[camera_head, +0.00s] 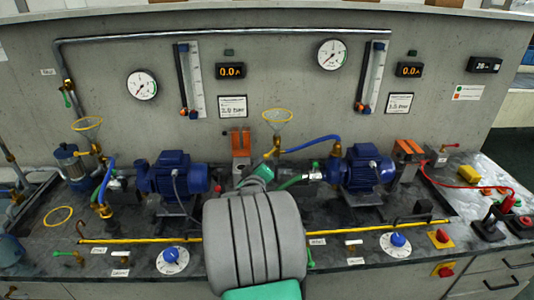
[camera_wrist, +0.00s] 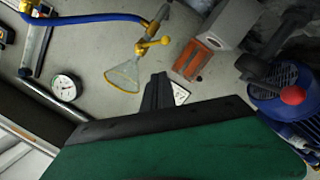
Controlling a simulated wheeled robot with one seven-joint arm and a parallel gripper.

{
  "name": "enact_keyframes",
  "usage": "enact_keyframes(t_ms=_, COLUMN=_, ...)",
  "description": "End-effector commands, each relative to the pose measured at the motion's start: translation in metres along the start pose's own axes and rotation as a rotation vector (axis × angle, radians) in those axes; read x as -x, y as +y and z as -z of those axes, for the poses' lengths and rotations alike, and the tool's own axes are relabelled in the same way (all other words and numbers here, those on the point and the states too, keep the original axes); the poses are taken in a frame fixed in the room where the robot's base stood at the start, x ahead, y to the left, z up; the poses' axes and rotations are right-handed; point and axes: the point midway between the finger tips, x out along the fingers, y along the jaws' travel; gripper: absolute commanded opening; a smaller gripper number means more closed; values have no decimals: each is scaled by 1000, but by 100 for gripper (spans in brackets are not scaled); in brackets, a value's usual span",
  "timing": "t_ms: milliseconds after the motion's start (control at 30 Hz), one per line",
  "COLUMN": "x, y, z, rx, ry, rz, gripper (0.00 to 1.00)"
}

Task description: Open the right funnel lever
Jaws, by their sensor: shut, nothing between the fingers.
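The right funnel (camera_head: 277,116) is a clear cone with a yellow rim, on a pipe at the middle of the bench. Its yellow lever (camera_head: 271,153) sits just below the cone. The wrist view shows the funnel (camera_wrist: 123,76) upside down, with the yellow lever (camera_wrist: 152,45) sticking out sideways from the pipe. My gripper (camera_wrist: 158,90) has its dark fingers shut and empty. In the wrist view the fingers are near the cone and lever, with a visible gap to the lever. In the head view my grey arm hides most of the gripper.
A second funnel (camera_head: 87,124) stands at the left. Blue pump motors (camera_head: 178,174) (camera_head: 361,168) flank the middle. A blue hose (camera_head: 314,143) runs right from the funnel pipe. An orange-topped block (camera_head: 241,153) stands close left of the funnel. A yellow rail (camera_head: 180,238) crosses the bench front.

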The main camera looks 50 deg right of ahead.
Motion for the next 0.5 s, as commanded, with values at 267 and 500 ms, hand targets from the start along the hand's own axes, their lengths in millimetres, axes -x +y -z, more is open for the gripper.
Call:
enact_keyframes(t_ms=267, x=-62, y=0, z=0, rx=-1, ry=-3, rz=2, gripper=0)
enact_keyframes(t_ms=500, x=-94, y=0, z=-22, rx=-2, ry=-3, rz=3, gripper=0)
